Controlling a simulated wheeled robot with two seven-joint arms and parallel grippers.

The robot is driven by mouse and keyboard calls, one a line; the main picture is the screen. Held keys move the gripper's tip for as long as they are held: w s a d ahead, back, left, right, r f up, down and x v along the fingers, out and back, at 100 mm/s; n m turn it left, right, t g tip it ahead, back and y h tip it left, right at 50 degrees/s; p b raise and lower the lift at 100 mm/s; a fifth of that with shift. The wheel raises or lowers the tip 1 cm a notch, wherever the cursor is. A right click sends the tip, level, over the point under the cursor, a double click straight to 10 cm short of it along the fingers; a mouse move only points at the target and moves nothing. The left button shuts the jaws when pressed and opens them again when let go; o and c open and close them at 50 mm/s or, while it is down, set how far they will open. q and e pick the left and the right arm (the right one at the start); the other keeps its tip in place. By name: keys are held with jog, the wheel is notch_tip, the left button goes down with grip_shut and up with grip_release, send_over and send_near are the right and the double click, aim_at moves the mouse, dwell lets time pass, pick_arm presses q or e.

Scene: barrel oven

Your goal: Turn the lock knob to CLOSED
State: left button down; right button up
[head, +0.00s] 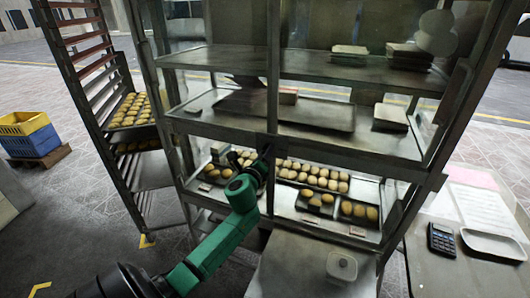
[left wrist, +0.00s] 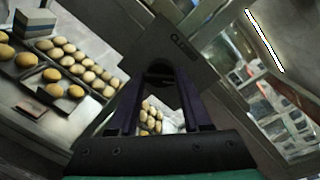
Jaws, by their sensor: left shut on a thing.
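The lock knob (left wrist: 160,69) is a small dark rounded piece between my left fingertips in the left wrist view. A grey plate (left wrist: 185,58) lies just behind it, with lettering that seems to start with "CL"; the rest is too small to read. My left gripper (left wrist: 160,82) is shut on the knob, and the fingers hide much of it. In the head view, my left gripper (head: 264,160) reaches the middle upright of the glass-fronted cabinet (head: 273,75); the knob cannot be made out there. My right gripper is not in view.
Rolls (head: 315,175) sit on trays inside the cabinet, behind the gripper. A tall rack (head: 80,60) stands at left, with blue and yellow crates (head: 30,135) beyond. A side table at right holds a calculator (head: 441,239) and a white tray (head: 494,244).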

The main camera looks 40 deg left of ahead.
pick_arm(q)
jog(key=n+h+p, duration=0.1)
jog(key=n+p, duration=0.1)
jog(key=n, duration=0.7)
jog(key=shift+r+n+p, duration=0.15)
jog(key=shift+n+p, duration=0.15)
jog(key=shift+n, duration=0.1)
dwell(0.4)
jog(key=shift+c, duration=2)
grip_release()
jog(key=shift+s, duration=0.15)
